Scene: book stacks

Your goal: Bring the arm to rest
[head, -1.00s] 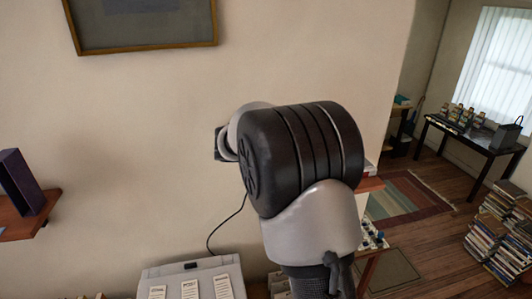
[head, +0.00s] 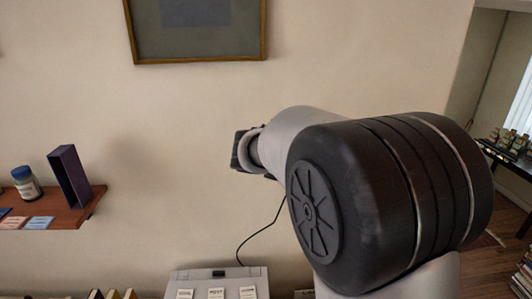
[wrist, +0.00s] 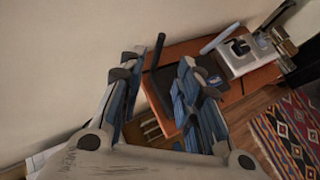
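My arm fills the right middle of the head view, with its large black joint in front. In the wrist view my gripper (wrist: 160,72) has its two blue-grey fingers apart. I see nothing held between them. In the head view the gripper's fingers cannot be made out behind the arm; only a small dark end piece shows against the wall.
In the head view, a wall shelf (head: 60,217) with a dark purple box (head: 69,177) and a jar (head: 26,184) is at left. A grey box (head: 218,274) stands below. The wrist view shows a reddish-brown table (wrist: 262,76), a white device (wrist: 243,58) and a patterned rug (wrist: 292,132).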

